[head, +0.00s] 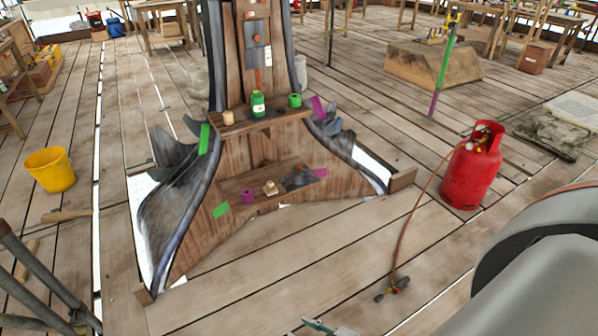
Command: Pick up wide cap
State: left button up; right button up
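I cannot tell for sure which thing is the wide cap. On the upper shelf of the wooden spire stand a tan cylinder (228,118), a green jar (257,104) with a pale label and a small green cylinder (294,100). The lower shelf holds a purple cylinder (247,196), a small pale wooden piece (270,187) and a dark grey heap (299,179). A small grey-green tip (328,327) at the bottom edge may be part of my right gripper; its opening is not visible. My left gripper is not in view. No gripper touches the shelves.
A red gas cylinder (471,167) stands at right, its hose running to a torch (392,290) on the planks. A yellow bucket (50,170) stands at left. Dark tubes (38,283) cross the lower left corner. The plank floor before the spire is mostly clear.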

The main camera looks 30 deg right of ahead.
aim_at(298, 174)
jog(key=i+l, duration=0.2)
jog(key=l, duration=0.25)
jog(key=i+l+u, duration=0.15)
jog(key=l, duration=0.3)
jog(key=i+l, duration=0.25)
jog(key=l, duration=0.2)
jog(key=i+l+u, duration=0.1)
jog(key=l, duration=0.4)
jog(key=i+l, duration=0.2)
jog(key=l, duration=0.25)
jog(key=i+l+u, duration=0.15)
jog(key=l, duration=0.35)
jog(key=i+l, duration=0.15)
jog(key=l, duration=0.35)
jog(key=i+l+u, duration=0.1)
jog(key=l, duration=0.4)
